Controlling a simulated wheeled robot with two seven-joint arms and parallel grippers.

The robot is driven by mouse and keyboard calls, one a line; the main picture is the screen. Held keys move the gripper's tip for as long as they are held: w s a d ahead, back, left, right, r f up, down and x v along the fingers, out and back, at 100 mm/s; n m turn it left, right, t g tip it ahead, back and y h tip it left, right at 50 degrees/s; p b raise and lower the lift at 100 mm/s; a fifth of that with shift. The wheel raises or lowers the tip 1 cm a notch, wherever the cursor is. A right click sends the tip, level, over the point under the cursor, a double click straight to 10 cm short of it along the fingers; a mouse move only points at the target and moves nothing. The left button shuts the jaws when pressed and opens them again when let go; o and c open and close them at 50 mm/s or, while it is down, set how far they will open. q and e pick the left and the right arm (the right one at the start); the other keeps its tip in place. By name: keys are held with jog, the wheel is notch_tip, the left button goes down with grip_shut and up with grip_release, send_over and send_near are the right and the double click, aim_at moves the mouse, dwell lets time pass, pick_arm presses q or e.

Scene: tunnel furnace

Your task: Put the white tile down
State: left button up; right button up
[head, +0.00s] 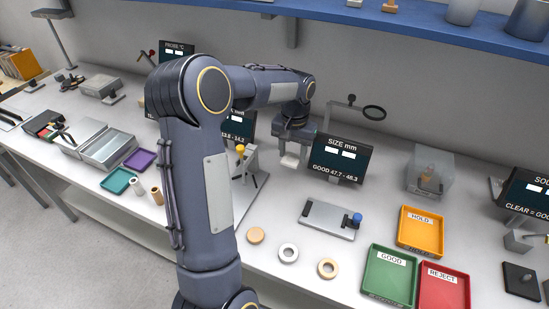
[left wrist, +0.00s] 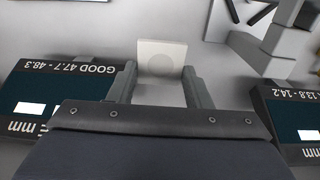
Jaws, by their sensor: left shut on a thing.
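My left gripper (head: 291,152) points down over the back part of the bench, just left of the SIZE mm display (head: 341,158). It is shut on the white tile (head: 289,161), which shows small and pale under the fingers. In the left wrist view, the gripper (left wrist: 160,82) has the square white tile (left wrist: 162,57) at its fingertips, with a faint round mark on the face. I cannot tell whether the tile touches the bench. My right gripper is not in view.
A grey plate gauge with a blue knob (head: 357,219) lies in front of the display. A yellow HOLD tray (head: 404,241), green GOOD tray (head: 371,292) and red REJECT tray (head: 456,296) stand at right. Several round pieces, including a white ring (head: 288,253), lie in front. A magnifier (head: 374,112) stands behind.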

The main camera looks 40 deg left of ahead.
aim_at(291, 178)
pick_arm(q)
notch_tip(291, 178, down, 8)
jog(key=shift+s+r+p, duration=0.1)
jog(key=shift+p, duration=0.2)
jog(key=o, duration=1)
